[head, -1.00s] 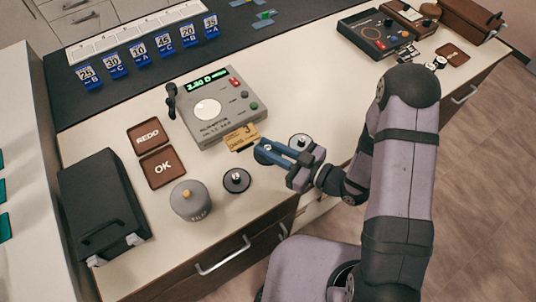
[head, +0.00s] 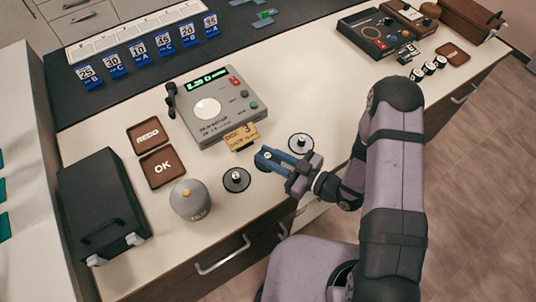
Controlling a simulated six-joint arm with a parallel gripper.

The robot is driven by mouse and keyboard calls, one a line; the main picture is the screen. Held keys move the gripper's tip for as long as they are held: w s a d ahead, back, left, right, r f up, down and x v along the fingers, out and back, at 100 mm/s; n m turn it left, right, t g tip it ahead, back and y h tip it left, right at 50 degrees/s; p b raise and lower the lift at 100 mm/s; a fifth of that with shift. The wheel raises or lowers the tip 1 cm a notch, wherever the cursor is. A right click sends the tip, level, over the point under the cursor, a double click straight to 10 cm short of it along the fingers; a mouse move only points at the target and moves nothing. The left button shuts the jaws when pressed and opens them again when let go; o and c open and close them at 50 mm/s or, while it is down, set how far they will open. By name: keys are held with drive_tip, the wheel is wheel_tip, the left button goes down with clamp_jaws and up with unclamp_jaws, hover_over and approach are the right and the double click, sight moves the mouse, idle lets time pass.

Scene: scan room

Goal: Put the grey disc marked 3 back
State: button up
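My gripper (head: 263,159) is low over the front of the table, just in front of the yellow card (head: 241,137). A dark patch with a pale spot shows at its blue fingertips; I cannot tell whether it is a held disc or whether the fingers are closed. One dark round disc with a pale knob (head: 236,180) lies left of the fingertips. Another such disc (head: 301,143) lies behind and right of my gripper. Their numbers are too small to read, so I cannot tell which disc is marked 3. The card seems to read "DISC 3".
A grey instrument (head: 212,108) with a lit display stands behind the card. A grey lidded pot (head: 190,200), a brown OK pad (head: 161,168) and a black case (head: 100,205) are at left. Several small pale-topped pieces (head: 429,68) are at the back right.

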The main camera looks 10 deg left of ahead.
drive_tip(key=shift+o, duration=1.2)
drive_tip(key=shift+r, duration=0.15)
drive_tip(key=shift+r, duration=0.15)
drive_tip(key=shift+s+d, duration=0.2)
drive_tip(key=shift+d, duration=0.45)
drive_tip(key=b+v, duration=0.2)
drive_tip(key=v, duration=0.8)
drive_tip(key=shift+s+d+b, duration=0.2)
drive_tip(key=shift+s+b, duration=0.05)
drive_tip(key=shift+b, duration=0.05)
